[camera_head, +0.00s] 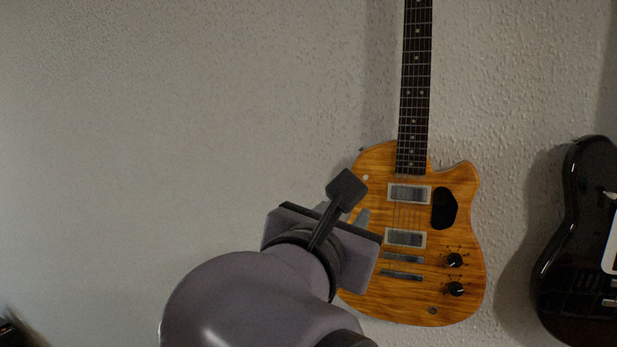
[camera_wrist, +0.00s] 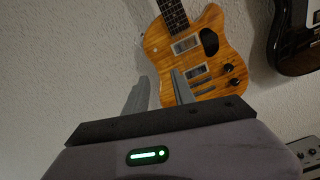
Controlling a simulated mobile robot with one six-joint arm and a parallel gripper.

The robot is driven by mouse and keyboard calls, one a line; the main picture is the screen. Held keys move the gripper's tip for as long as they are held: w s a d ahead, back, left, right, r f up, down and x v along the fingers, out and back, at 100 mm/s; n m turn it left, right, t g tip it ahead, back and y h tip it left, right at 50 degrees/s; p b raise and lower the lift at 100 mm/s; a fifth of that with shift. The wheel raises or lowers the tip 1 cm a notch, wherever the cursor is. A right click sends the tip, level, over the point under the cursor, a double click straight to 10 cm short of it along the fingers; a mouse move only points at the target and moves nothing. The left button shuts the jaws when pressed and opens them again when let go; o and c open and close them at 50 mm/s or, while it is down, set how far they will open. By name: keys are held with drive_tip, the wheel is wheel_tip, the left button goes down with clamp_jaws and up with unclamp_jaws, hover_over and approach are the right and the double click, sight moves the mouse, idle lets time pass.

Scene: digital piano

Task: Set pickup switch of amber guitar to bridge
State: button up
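The amber guitar (camera_head: 410,306) hangs upright on the wall, with two pickups, a dark oval plate and two black knobs; it also shows in the wrist view (camera_wrist: 158,42). A small pale spot (camera_head: 365,177) sits on its upper left body; I cannot tell whether this is the pickup switch or how it is set. My gripper (camera_wrist: 160,78) is open and empty, its two grey fingers apart and pointing toward the guitar's lower left side. In the head view my gripper (camera_head: 342,212) overlaps the guitar's left edge and hides part of it. I see no clear contact.
A black guitar (camera_head: 573,240) hangs to the right; it also shows in the wrist view (camera_wrist: 292,50). A grey panel with knobs (camera_wrist: 308,155) is at the lower right of the wrist view. The textured wall (camera_head: 180,120) left of the amber guitar is bare.

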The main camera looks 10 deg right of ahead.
sight(365, 178)
drive_tip(key=shift+n, duration=0.3)
drive_tip(key=x, duration=0.5)
drive_tip(key=r+p+x, duration=0.1)
drive_tip(key=x, duration=0.5)
drive_tip(key=p+x, duration=0.1)
drive_tip(key=x, duration=0.5)
drive_tip(key=shift+w+r, duration=0.3)
drive_tip(key=shift+r, duration=0.05)
drive_tip(key=shift+c, duration=0.2)
clamp_jaws()
